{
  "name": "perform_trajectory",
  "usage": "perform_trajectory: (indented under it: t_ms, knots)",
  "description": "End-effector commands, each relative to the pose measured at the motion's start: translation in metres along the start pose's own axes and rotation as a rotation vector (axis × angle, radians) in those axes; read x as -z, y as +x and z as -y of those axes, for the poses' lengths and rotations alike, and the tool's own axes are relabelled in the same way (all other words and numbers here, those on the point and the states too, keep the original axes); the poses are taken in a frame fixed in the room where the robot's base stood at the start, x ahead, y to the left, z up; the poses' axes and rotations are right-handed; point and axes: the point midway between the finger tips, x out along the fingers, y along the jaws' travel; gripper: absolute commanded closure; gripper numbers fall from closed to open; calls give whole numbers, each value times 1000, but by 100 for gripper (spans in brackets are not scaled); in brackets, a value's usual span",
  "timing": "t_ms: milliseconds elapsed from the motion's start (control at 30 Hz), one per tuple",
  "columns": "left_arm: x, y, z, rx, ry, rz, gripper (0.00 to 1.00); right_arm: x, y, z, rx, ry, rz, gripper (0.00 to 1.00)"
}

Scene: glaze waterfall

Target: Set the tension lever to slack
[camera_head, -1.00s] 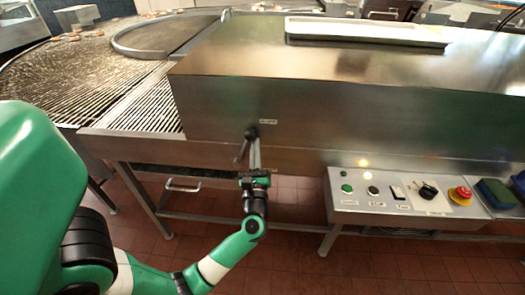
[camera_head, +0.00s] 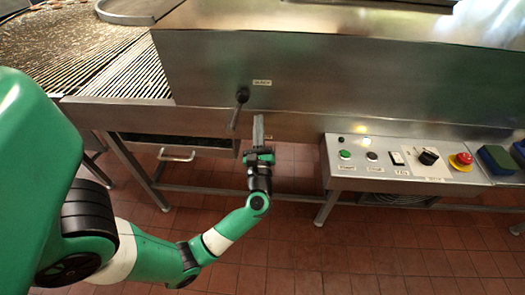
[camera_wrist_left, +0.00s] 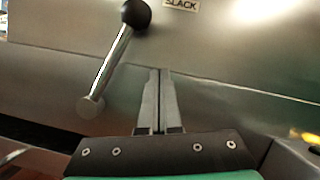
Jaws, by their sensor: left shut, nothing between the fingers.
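The tension lever (camera_head: 238,108) is a metal rod with a black ball at its upper end, on the front of the steel housing. It slants down and to the left from the ball. In the left wrist view the lever (camera_wrist_left: 112,62) shows its round metal lower end. A label reading SLACK (camera_wrist_left: 181,4) is just right of the ball; it also shows in the head view (camera_head: 262,82). My left gripper (camera_head: 258,118) is shut and empty, right of the lever and apart from it. Its fingers (camera_wrist_left: 156,75) point towards the housing front. My right gripper is not in view.
A control panel (camera_head: 375,182) with buttons, a black knob and a red emergency button juts out to the right. A slatted conveyor (camera_head: 85,65) lies to the left. Table legs and a handle (camera_head: 177,154) are below. Open tiled floor is in front.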

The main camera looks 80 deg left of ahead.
Motion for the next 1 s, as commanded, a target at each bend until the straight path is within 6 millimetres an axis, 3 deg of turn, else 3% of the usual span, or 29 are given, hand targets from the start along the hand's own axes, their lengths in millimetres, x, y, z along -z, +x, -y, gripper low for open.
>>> perform_trajectory:
  t_ms: [33,200,400,1000]
  knots:
    - [-6,-12,5,8,1,-3,100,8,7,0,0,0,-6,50]
    - [-6,-51,9,8,0,-3,100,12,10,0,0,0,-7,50]
    - [-7,-78,11,4,0,0,100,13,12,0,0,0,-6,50]
    - [-6,-82,11,1,0,2,100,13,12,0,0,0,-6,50]
